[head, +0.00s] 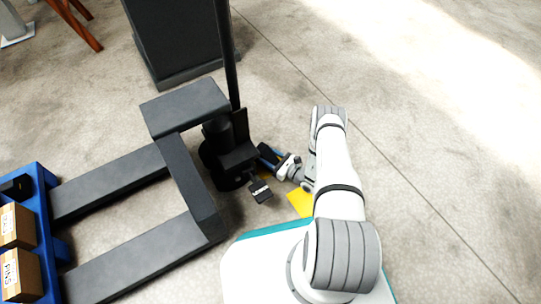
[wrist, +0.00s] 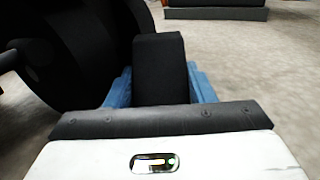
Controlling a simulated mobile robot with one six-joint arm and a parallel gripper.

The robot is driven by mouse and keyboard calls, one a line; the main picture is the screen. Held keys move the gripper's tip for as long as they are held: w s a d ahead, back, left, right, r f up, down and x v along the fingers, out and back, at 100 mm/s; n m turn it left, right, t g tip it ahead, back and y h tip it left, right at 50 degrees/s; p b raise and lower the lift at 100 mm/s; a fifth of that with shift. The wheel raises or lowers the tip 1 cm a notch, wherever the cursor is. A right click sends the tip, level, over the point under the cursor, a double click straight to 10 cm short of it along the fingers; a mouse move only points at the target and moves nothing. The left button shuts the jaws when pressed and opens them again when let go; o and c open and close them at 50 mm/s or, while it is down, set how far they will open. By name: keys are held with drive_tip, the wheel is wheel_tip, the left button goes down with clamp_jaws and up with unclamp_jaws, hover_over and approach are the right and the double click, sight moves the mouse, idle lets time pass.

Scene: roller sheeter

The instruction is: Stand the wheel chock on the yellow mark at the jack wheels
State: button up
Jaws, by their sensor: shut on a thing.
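My gripper (head: 269,155) is shut on the black wheel chock (wrist: 160,70), which stands up between the blue fingers in the wrist view. The gripper reaches low beside the jack wheels (head: 226,175), at their right. A big black wheel (wrist: 85,50) fills the left of the wrist view, close beside the chock; I cannot tell whether they touch. The chock's lower end is hidden, so I cannot tell whether it meets the floor. The yellow mark (head: 300,203) shows on the floor partly behind my arm, with another small yellow patch by the gripper and pedal.
The pallet jack's dark forks (head: 140,262) run left towards a blue pallet (head: 50,265) with cardboard boxes (head: 22,275). Its handle (head: 228,55) rises near the gripper, and a labelled pedal (head: 260,190) juts out below it. A dark cabinet (head: 178,40) stands behind. Floor at right is clear.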

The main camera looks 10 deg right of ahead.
drive_tip(key=shift+f, duration=0.7)
idle(0.4)
drive_tip(key=o, duration=1.5)
